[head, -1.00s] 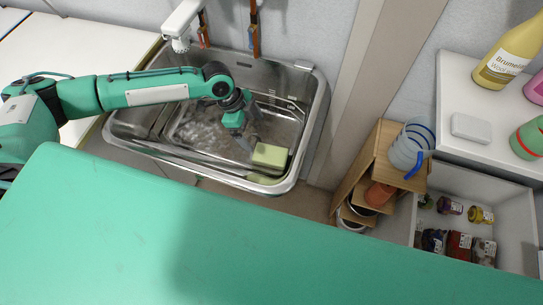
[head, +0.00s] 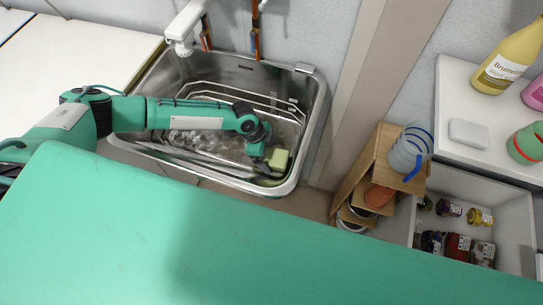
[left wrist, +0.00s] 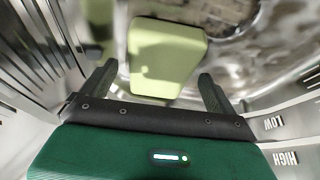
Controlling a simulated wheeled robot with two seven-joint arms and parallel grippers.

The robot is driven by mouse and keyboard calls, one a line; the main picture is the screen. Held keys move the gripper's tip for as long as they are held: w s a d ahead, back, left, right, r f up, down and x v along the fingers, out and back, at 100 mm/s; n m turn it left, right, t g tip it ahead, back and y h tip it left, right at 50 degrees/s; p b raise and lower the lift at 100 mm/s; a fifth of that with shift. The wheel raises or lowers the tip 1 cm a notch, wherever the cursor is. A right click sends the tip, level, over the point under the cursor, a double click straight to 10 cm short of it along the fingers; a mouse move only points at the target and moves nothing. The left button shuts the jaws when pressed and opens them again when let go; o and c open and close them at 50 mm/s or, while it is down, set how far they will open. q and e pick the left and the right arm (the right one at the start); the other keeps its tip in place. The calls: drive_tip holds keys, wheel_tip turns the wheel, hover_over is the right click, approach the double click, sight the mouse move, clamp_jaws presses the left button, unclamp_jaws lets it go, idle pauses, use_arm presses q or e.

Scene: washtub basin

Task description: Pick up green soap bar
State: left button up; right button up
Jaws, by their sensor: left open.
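The green soap bar (head: 279,159) is a pale green block in the right front part of the metal basin (head: 318,112). In the left wrist view the soap (left wrist: 166,58) appears just beyond and between the fingers of my left gripper (left wrist: 158,85). The left gripper (head: 264,162) is open and low in the basin, right beside the soap in the head view. Whether a finger touches the soap cannot be told. My right gripper is not in view.
The basin's steel walls surround the left gripper closely. A white tap (head: 184,28) hangs over the basin's back left. A wooden shelf (head: 362,160) with cups stands to the right. A white counter (head: 500,112) holds bottles and a white bar (head: 468,133).

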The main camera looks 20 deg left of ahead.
use_arm(q)
drive_tip(key=shift+f, duration=0.1)
drive_tip(key=shift+c, duration=0.2)
drive_tip(key=c, duration=1.1)
drive_tip(key=shift+c, duration=0.4)
